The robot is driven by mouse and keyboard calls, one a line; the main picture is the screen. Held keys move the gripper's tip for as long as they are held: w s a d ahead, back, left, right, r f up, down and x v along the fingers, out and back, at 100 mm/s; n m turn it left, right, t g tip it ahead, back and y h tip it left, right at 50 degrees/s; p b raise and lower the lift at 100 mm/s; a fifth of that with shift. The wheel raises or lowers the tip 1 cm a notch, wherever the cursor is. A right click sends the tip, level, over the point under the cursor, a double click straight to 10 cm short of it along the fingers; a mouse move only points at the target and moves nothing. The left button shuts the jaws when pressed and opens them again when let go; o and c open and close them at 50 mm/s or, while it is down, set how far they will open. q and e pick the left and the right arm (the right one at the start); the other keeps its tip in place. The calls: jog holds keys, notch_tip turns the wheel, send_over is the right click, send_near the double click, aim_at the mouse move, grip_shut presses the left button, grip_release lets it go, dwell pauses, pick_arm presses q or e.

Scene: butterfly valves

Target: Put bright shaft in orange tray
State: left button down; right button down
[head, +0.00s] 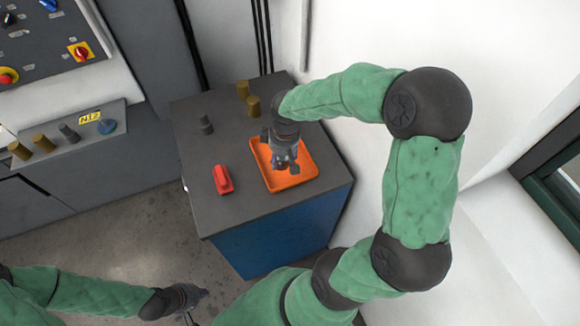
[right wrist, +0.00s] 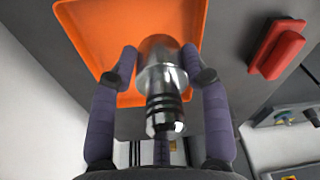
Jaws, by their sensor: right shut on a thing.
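The orange tray (head: 304,179) lies on the dark top of the blue cabinet in the head view. In the right wrist view the tray (right wrist: 97,27) fills the upper left. My right gripper (head: 284,162) is over the tray. In the right wrist view its fingers (right wrist: 160,68) are shut on the bright shaft (right wrist: 159,82), a shiny metal piece with dark rings. The shaft is hard to make out in the head view. I cannot tell whether it touches the tray floor. My left gripper (head: 190,296) is low at the bottom of the head view, away from the cabinet; its fingers are unclear.
A red block (head: 222,179) lies left of the tray. A grey stepped piece (head: 206,125) and brass pieces (head: 252,106) stand behind on the cabinet top (head: 195,160). A side bench at left holds several more parts. White wall stands at the right.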

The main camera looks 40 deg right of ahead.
jog(key=shift+s+d+f, duration=0.2)
jog(key=shift+d+f, duration=0.35)
jog(key=shift+f, duration=0.1)
jog(key=shift+s+d+f, duration=0.15)
jog(key=shift+d+f, duration=0.35)
jog(key=shift+f, duration=0.1)
jog(key=shift+d+f+b, duration=0.2)
jog(key=shift+f+b, duration=0.4)
jog(key=shift+f, duration=1.2)
jog(key=shift+s, duration=0.1)
jog(key=c, duration=0.6)
grip_release()
jog(key=shift+f, duration=0.15)
jog(key=shift+r, duration=0.25)
notch_tip(320, 180, up, 12)
jog(key=s+p, duration=0.1)
jog(key=p, duration=0.1)
jog(key=shift+s+f+p, duration=0.15)
jog(key=shift+s+p, duration=0.1)
jog(key=shift+p, duration=0.05)
jog(key=shift+d, duration=0.1)
